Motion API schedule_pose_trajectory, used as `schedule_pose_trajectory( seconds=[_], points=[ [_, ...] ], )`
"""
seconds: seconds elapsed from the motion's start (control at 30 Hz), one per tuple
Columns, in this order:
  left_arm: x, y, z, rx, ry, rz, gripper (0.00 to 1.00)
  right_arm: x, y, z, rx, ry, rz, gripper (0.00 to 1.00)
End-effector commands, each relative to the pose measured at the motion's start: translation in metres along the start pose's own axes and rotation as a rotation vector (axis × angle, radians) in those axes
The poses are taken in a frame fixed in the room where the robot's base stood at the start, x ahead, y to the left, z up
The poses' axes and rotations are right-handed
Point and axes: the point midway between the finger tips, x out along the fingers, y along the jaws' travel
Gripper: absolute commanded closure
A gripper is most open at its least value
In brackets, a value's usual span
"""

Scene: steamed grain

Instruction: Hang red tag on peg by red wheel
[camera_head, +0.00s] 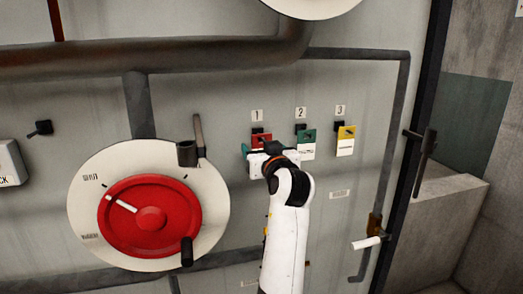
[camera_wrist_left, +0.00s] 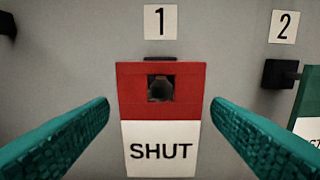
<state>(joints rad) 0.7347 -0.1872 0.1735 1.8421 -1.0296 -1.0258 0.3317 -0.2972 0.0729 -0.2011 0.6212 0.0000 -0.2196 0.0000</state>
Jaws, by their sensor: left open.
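The red tag (camera_head: 261,140) hangs under the number 1 label on the grey panel. In the left wrist view the tag (camera_wrist_left: 135,85) has a red top with a square hole, a dark peg (camera_wrist_left: 160,88) showing in the hole, and a white lower part reading SHUT. My left gripper (camera_wrist_left: 160,125) is open, with one teal finger on each side of the tag and a gap to each edge. In the head view my left gripper (camera_head: 255,152) covers the tag's lower part. The red wheel (camera_head: 150,217) sits on a round pale plate. A bare black peg (camera_head: 40,129) is up and left of it.
A green tag (camera_head: 307,138) and a yellow tag (camera_head: 346,134) hang to the right under labels 2 and 3. A thick pipe (camera_head: 180,58) crosses above. A dark cup-like holder (camera_head: 187,154) and a lever stand at the wheel plate's upper right.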

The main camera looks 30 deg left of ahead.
Motion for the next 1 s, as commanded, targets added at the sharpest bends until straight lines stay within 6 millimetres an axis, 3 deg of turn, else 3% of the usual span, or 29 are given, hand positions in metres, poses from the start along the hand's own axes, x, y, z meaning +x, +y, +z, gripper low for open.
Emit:
schedule_pose_trajectory(
  seconds=[0.1,0.4,0.43,0.57,0.77,1.0],
  points=[
    [0.0,0.0,0.0,0.0,0.0,-0.001,0.29,0.0,-0.006,-0.002,-0.003,0.003,-0.008,0.64],
    [0.0,0.0,-0.001,0.0,0.001,0.0,0.75,-0.001,-0.012,-0.007,-0.005,0.009,-0.014,0.64],
    [0.0,0.0,-0.001,0.0,0.002,0.0,0.48,-0.001,-0.011,-0.007,-0.005,0.009,-0.014,0.64],
    [0.0,0.0,-0.001,0.0,0.002,0.0,0.28,0.0,-0.01,-0.006,-0.004,0.009,-0.012,0.64],
    [0.0,0.0,0.0,0.0,0.001,0.0,0.28,0.0,-0.002,-0.004,0.0,0.007,-0.003,0.64],
    [0.0,0.0,0.0,0.0,0.0,0.0,0.67,0.0,0.001,-0.004,0.002,0.005,0.001,0.64]
  ],
)
